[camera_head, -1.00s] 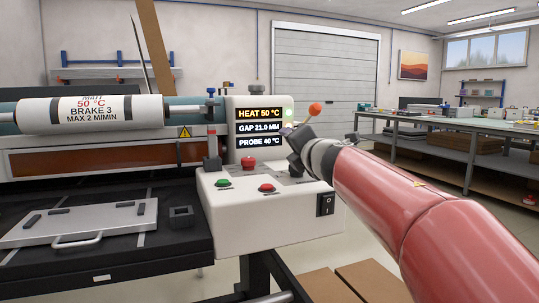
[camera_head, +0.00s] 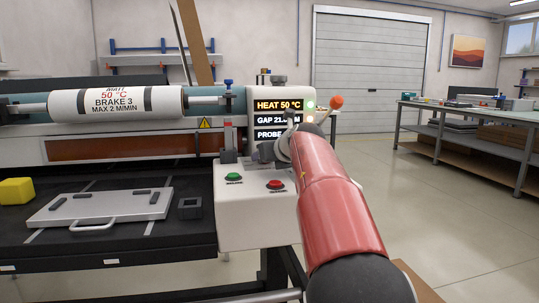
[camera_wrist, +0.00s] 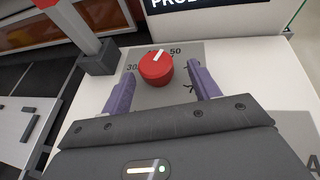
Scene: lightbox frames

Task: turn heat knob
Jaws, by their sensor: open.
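The red heat knob (camera_wrist: 156,70) with a white pointer shows in the wrist view, on a grey dial plate marked 30 and 50. The pointer tilts up, just left of the 50. My gripper (camera_wrist: 161,75) is open, its two purple fingers on either side of the knob with their tips near it; I cannot tell whether they touch it. In the head view my gripper (camera_head: 268,151) is over the white control panel (camera_head: 232,225) and the knob is hidden behind it. The display (camera_head: 277,106) reads HEAT 50 °C; its lower lines are partly covered.
A green button (camera_head: 233,177) and a red button (camera_head: 275,184) sit on the panel's near side. A roll labelled 50 °C (camera_head: 115,102) lies left. A grey handled plate (camera_head: 100,208), a dark block (camera_head: 190,207) and a yellow block (camera_head: 15,191) lie on the black bed.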

